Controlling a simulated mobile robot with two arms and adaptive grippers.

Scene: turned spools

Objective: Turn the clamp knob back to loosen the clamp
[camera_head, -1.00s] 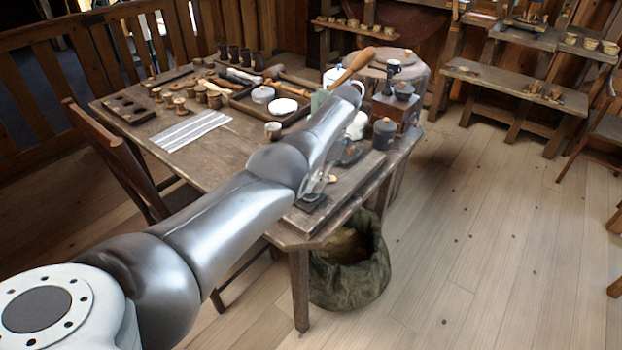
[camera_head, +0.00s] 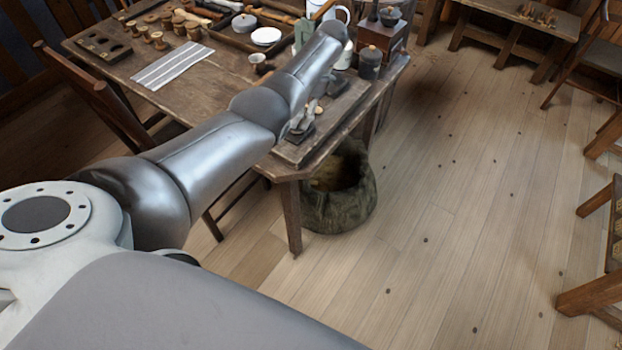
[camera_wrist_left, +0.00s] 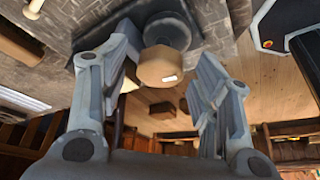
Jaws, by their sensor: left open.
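The clamp knob (camera_wrist_left: 160,66) is a pale wooden, many-sided knob in the left wrist view. It lies between the two spread fingers of my left gripper (camera_wrist_left: 162,95), with a gap visible on each side. Behind it is the dark round part of the clamp (camera_wrist_left: 166,30). In the head view my left gripper (camera_head: 300,126) hangs over the near right corner of the table, beside a small tan knob (camera_head: 319,110). My arm and fingers hide much of the clamp there. My right gripper is not in view.
A dark green sack (camera_head: 340,200) stands on the floor below the corner.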

